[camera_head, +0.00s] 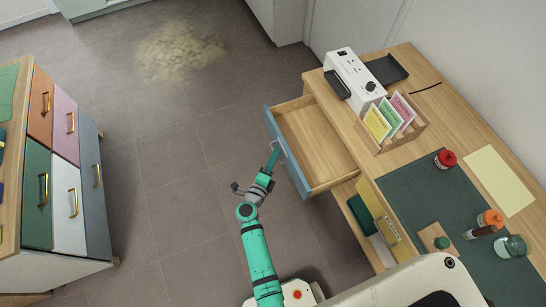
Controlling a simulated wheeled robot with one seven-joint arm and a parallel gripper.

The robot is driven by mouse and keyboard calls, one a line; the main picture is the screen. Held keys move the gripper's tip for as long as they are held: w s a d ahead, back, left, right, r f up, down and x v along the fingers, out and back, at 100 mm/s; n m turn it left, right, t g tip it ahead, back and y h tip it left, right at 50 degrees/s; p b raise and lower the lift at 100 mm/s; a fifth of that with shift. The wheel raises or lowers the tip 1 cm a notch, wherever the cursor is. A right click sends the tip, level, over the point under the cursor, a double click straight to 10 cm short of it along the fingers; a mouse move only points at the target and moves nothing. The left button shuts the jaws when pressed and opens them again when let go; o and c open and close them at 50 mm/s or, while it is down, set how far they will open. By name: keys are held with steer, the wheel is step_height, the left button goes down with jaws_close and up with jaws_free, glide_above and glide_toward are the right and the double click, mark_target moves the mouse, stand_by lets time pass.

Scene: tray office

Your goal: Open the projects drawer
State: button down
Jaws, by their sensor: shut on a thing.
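The blue-fronted drawer (297,173) of the wooden desk stands well pulled out, and its wooden inside looks empty. My gripper (275,153) is at the outer face of this blue front, shut on its handle (280,148). The fingertips are small in this view, and part of the handle is hidden by them. A yellow-fronted drawer (386,222) below and to the right also stands out from the desk, with a green thing (361,215) in it. I cannot read any label that names the projects drawer.
The desk top (345,115) holds a white machine (355,78), a card rack (408,132), a green mat (425,195) and several jars. A cabinet with coloured drawers (65,170) stands at the left. Bare floor (180,190) lies between, with a pale patch (180,52) farther back.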

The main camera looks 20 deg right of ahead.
steer(key=c, duration=1.9)
jaws_free()
steer(key=shift+s+d, duration=0.2)
steer(key=shift+d, duration=0.05)
steer(key=shift+a, duration=0.1)
steer(key=shift+w, duration=0.1)
steer(key=shift+a, duration=0.1)
steer(key=v, duration=1)
steer(key=shift+s+a, duration=0.2)
steer(key=shift+s, duration=0.15)
steer(key=s+a+r+n+t+y, duration=0.1)
steer(key=s+a+r+n+y, duration=0.4)
steer(key=s+r+n, duration=0.4)
steer(key=s+a+r+n+t+y, duration=0.2)
steer(key=s+a+r+n+y, duration=0.4)
steer(key=s+n, duration=1)
step_height(320, 180, up, 3)
steer(key=n, duration=0.3)
steer(key=shift+a+r, duration=0.25)
